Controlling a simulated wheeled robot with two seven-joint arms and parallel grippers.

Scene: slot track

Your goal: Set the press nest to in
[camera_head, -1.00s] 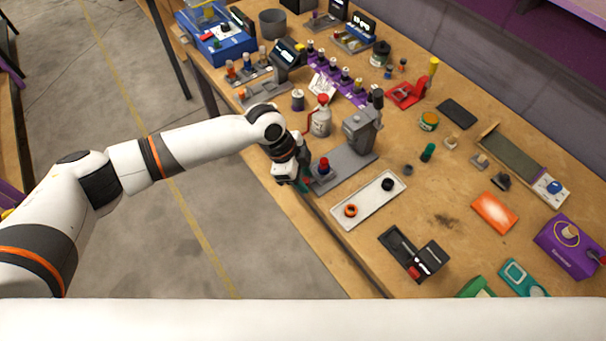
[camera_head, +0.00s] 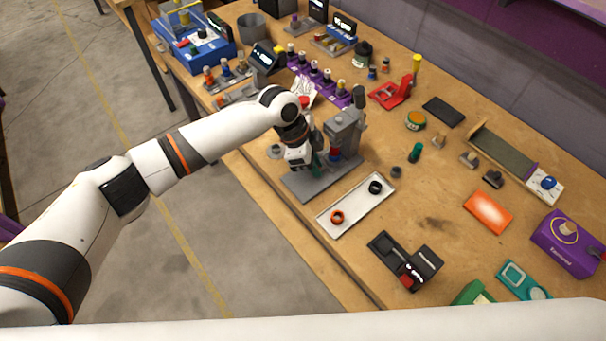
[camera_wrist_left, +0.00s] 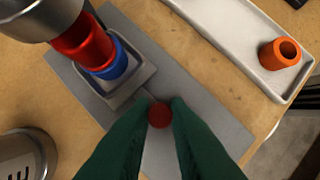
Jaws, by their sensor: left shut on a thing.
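The grey press (camera_head: 343,132) stands on its flat base plate (camera_head: 305,186) near the bench's front edge. In the left wrist view the grey nest (camera_wrist_left: 142,72) sits on the plate (camera_wrist_left: 215,120) and holds a red and blue part (camera_wrist_left: 88,45). The nest is at the column end, with the part beneath or close to the grey ram (camera_wrist_left: 40,12). My left gripper (camera_head: 317,166) is low over the plate. Its green fingers (camera_wrist_left: 159,112) are shut on the nest's dark red knob (camera_wrist_left: 159,116). My right gripper is not in view.
A white tray (camera_head: 350,212) with an orange ring (camera_head: 337,217) and a black ring (camera_head: 376,187) lies right beside the press plate. A black box (camera_head: 405,262) is nearer the front. A bottle's red top (camera_head: 304,102) shows behind my left arm.

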